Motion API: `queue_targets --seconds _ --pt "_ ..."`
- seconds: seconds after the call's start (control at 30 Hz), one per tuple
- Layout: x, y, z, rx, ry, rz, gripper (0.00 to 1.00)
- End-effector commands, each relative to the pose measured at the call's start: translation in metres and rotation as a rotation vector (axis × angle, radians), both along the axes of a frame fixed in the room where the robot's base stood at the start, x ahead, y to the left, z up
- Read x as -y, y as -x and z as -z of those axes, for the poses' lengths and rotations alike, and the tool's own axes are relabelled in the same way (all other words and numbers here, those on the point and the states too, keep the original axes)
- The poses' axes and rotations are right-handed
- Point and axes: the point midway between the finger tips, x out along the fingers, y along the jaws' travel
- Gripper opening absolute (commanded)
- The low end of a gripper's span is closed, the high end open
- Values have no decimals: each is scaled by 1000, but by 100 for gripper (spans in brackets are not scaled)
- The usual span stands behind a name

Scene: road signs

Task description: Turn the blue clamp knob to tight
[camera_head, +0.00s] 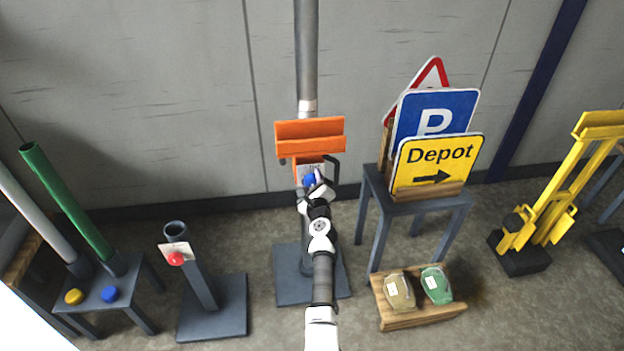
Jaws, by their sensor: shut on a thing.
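The blue clamp knob (309,180) sits in the middle of the view, on the front of an orange clamp or bracket (308,135) fixed to a grey upright post (306,60). A pale label plate (311,170) shows behind the knob, too small to read. My arm reaches up from the bottom centre, and my gripper (311,186) is at the knob, shut on it. The fingers and wrist hide part of the knob. I cannot tell from this view how far the knob is turned.
A grey stand at right holds several road signs, with the Depot sign (436,163) in front. A wooden tray (419,310) is on the floor. A short post with a red knob (176,258) stands left. A side table (96,300) with blue and yellow knobs is further left.

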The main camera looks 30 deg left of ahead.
Motion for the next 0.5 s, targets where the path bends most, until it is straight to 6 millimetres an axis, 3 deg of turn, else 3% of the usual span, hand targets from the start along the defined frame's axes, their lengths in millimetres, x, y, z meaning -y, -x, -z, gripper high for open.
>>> queue_targets --seconds 0.5 --pt "0 0 1 -175 -257 0 20"
